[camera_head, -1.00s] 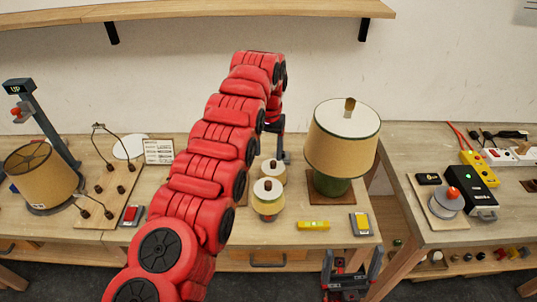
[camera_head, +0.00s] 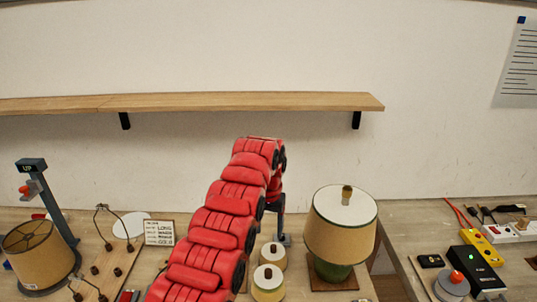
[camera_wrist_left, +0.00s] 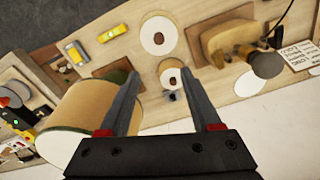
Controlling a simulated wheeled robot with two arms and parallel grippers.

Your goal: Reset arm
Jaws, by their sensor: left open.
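My left arm reaches up over the table in the head view, and its gripper (camera_head: 284,238) points down, partly hidden behind the arm. Two small cream-topped round pieces stand near the gripper, the rear one (camera_head: 272,257) and the front one (camera_head: 268,283). My right gripper is out of view.
A wall shelf (camera_head: 200,103) runs above. At left stand a lampshade (camera_head: 38,252), an "UP" post (camera_head: 53,205) and a label card (camera_head: 159,232). At right are a black box (camera_head: 476,267) and a yellow block (camera_head: 485,247). A yellow bar (camera_wrist_left: 113,32) lies near the table edge.

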